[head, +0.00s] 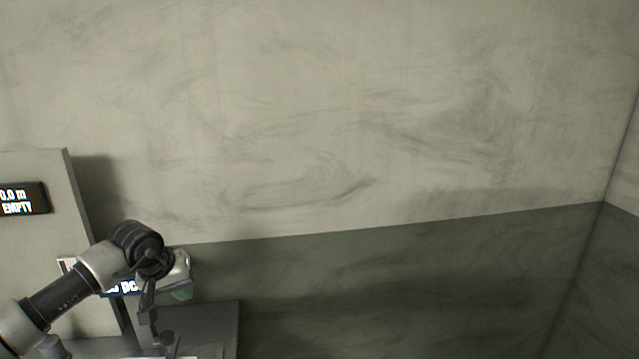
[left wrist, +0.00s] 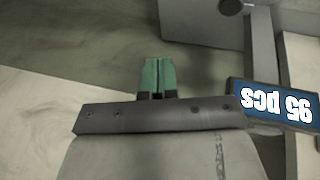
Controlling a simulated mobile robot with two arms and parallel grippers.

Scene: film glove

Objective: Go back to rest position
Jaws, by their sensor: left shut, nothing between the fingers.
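My left arm comes in from the lower left in the head view. My right gripper is in neither view.
A pale panel (head: 50,240) at the left bears a black display (head: 22,199) reading "0.0 m EMPTY". A blue "95 pcs" sign (left wrist: 275,106) is close to the left gripper. A grey box-like surface (head: 215,325) stands below. The two-tone wall (head: 400,130) is otherwise bare.

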